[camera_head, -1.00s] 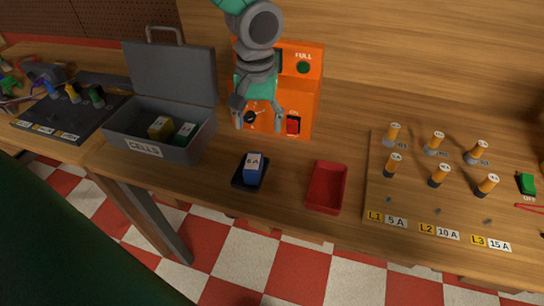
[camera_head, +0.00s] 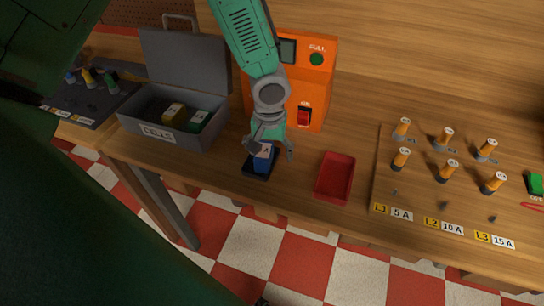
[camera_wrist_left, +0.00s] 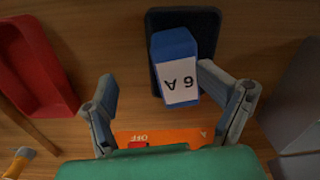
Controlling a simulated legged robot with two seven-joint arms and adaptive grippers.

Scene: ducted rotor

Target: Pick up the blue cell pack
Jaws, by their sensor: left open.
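The blue cell pack (camera_head: 263,158) has a white label and stands on a dark tray (camera_head: 254,174) on the bench. In the left wrist view the blue cell pack (camera_wrist_left: 173,48) shows its blue top and a white label marked 6 A; it rises from the dark tray (camera_wrist_left: 157,84). My left gripper (camera_head: 270,151) is open over the pack, which it partly hides in the head view. In the left wrist view the fingers of my left gripper (camera_wrist_left: 160,84) are spread, with the right finger close to the pack's right side; I cannot tell if they touch. My right gripper is not in view.
An orange charger (camera_head: 318,88) stands behind the gripper. A grey open case (camera_head: 160,134) marked CELLS is at left with cells inside. A red tray (camera_head: 335,180) is at right, then a board (camera_head: 420,208) with several orange-topped posts. Bare wood lies between charger and red tray.

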